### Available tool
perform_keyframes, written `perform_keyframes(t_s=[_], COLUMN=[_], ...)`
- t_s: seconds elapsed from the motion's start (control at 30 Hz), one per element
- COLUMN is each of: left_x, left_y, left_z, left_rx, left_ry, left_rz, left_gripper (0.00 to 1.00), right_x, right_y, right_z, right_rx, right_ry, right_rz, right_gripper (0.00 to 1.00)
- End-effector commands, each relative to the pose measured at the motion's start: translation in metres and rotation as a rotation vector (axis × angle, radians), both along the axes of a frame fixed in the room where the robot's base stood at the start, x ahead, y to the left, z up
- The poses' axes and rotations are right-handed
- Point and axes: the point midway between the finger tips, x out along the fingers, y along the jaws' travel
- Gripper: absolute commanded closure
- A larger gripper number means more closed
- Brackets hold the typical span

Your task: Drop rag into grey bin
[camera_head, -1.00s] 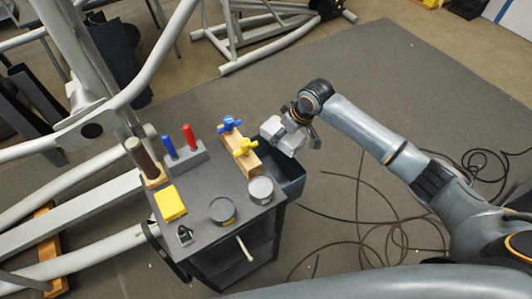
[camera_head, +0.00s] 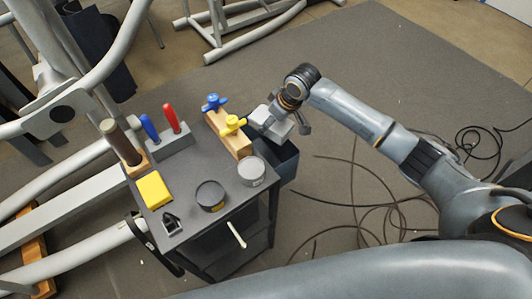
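The grey bin (camera_head: 287,165) is a dark blue-grey open box on the right side of the cart. My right arm reaches in from the right, and my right gripper (camera_head: 284,124) points down over the bin's upper end. A pale grey, blocky piece (camera_head: 268,121) shows at the gripper, above the bin. I cannot tell whether it is the rag or part of the gripper. The fingers are too small and partly hidden to show whether they are open or shut. No other cloth is clearly seen. My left gripper is not in view.
The dark cart (camera_head: 190,205) holds a yellow block (camera_head: 154,190), two round tins, a holder with blue and red handles, and a wooden block with blue and yellow knobs. Exercise machine frames stand at left. Black cables (camera_head: 350,215) lie on the floor at right.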

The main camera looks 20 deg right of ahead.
Motion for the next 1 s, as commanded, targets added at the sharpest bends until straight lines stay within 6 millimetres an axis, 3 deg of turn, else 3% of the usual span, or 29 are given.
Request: perform_keyframes(t_s=[0.13,0.17,0.3,0.73,1.0], left_x=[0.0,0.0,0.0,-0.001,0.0], left_y=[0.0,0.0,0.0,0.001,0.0], left_z=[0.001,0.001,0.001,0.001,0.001], left_rx=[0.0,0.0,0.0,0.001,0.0], left_ry=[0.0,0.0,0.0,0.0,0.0], left_rz=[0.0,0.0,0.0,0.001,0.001], left_gripper=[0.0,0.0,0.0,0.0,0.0], right_x=[0.0,0.0,0.0,-0.002,-0.017], right_y=[0.0,0.0,0.0,-0.003,-0.014], right_z=[0.001,0.001,0.001,0.008,0.055], right_rx=[-0.001,-0.001,-0.001,-0.001,-0.002], right_ry=[-0.001,-0.001,-0.001,-0.001,-0.005], right_rz=[0.0,0.0,0.0,-0.002,0.0], right_gripper=[0.62,0.35,0.1,0.1,0.1])
